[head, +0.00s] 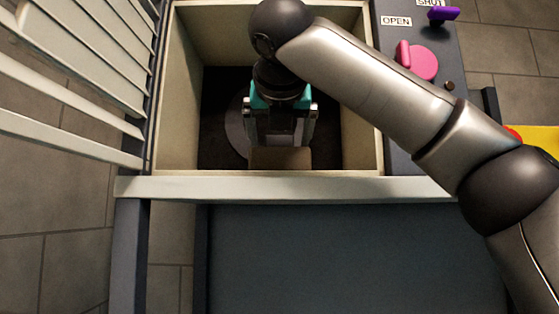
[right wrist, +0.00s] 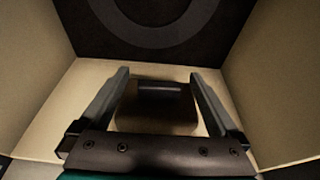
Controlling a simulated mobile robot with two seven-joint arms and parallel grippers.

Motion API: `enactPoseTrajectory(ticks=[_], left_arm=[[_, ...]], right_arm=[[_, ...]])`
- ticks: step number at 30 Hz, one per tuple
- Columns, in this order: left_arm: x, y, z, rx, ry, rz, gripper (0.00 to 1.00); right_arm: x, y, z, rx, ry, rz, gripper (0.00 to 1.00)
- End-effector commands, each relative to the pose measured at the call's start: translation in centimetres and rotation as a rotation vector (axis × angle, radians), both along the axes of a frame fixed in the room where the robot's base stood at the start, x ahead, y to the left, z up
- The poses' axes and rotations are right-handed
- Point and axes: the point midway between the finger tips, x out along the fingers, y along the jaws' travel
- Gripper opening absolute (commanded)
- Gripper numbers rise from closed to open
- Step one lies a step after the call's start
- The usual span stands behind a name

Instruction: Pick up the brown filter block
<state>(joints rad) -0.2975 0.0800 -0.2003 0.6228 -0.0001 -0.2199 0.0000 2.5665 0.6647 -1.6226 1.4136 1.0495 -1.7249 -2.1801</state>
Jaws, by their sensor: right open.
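The brown filter block (head: 280,158) is inside the cream-walled duct box (head: 265,188), by its near wall. In the right wrist view the block (right wrist: 158,118) shows a dark raised bar (right wrist: 160,90) across its far part. My right gripper (head: 281,130) reaches down into the box above the block. Its fingers are open in the right wrist view (right wrist: 159,80), one on each side of the block, with gaps showing. I cannot tell how far above the block they are. The gripper hides part of the block in the head view. My left gripper is not in view.
The box floor is dark with a grey ring (right wrist: 155,35). White slats (head: 70,105) stand left of the box. On the right a grey panel (head: 400,150) bears a pink knob (head: 422,62) and a purple lever (head: 443,14), beside OPEN and SHUT labels. Box walls surround the gripper closely.

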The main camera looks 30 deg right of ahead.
Motion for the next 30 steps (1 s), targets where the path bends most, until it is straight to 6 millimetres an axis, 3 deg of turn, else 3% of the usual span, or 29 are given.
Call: enactPoseTrajectory(ticks=[2, 25, 30], left_arm=[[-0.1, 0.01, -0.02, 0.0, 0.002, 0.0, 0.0], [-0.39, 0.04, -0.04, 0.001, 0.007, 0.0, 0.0], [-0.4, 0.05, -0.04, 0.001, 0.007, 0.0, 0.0]], right_arm=[[-0.02, 0.01, 0.01, 0.0, 0.0, 0.0, 0.94], [-0.07, 0.05, 0.07, -0.001, -0.001, 0.0, 0.07], [-0.07, 0.06, 0.08, -0.001, -0.001, 0.0, 0.07]])
